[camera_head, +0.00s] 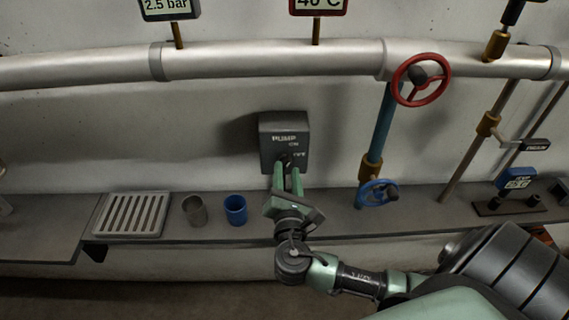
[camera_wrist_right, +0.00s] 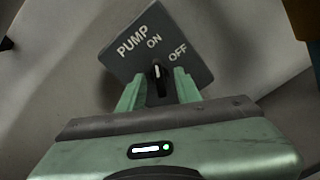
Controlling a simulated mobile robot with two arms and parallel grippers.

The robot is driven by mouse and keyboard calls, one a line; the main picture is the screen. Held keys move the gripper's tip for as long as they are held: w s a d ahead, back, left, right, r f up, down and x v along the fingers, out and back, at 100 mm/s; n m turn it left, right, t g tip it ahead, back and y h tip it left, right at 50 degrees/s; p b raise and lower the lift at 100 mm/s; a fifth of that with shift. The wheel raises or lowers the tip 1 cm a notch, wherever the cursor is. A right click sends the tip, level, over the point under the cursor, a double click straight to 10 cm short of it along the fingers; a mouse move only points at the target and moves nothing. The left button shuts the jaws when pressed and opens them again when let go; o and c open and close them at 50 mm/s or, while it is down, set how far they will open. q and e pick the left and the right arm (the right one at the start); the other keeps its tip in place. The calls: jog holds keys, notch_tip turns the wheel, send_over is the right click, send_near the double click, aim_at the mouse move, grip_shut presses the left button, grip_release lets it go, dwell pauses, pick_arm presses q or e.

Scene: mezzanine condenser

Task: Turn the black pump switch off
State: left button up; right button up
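The grey pump box (camera_head: 284,128) is on the wall above the ledge, marked PUMP, ON and OFF. It also shows in the right wrist view (camera_wrist_right: 193,42). Its small black switch (camera_wrist_right: 159,78) has a white mark pointing up in the wrist picture, in the area of the ON and OFF labels; I cannot tell its exact setting. My right gripper (camera_head: 287,166) is at the box's lower part. In the wrist view its two green fingers (camera_wrist_right: 158,88) stand apart on either side of the switch; I cannot tell whether they touch it. My left gripper is out of view.
A ledge (camera_head: 330,208) runs along the wall with a slatted tray (camera_head: 131,214), a grey cup (camera_head: 195,211) and a blue cup (camera_head: 235,210). Right of the box are a blue pipe with a blue valve wheel (camera_head: 377,193) and a red wheel (camera_head: 420,80). A large pipe (camera_head: 270,58) runs above.

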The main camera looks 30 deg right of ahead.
jog(key=shift+x, duration=0.9)
jog(key=shift+w, duration=0.2)
grip_shut()
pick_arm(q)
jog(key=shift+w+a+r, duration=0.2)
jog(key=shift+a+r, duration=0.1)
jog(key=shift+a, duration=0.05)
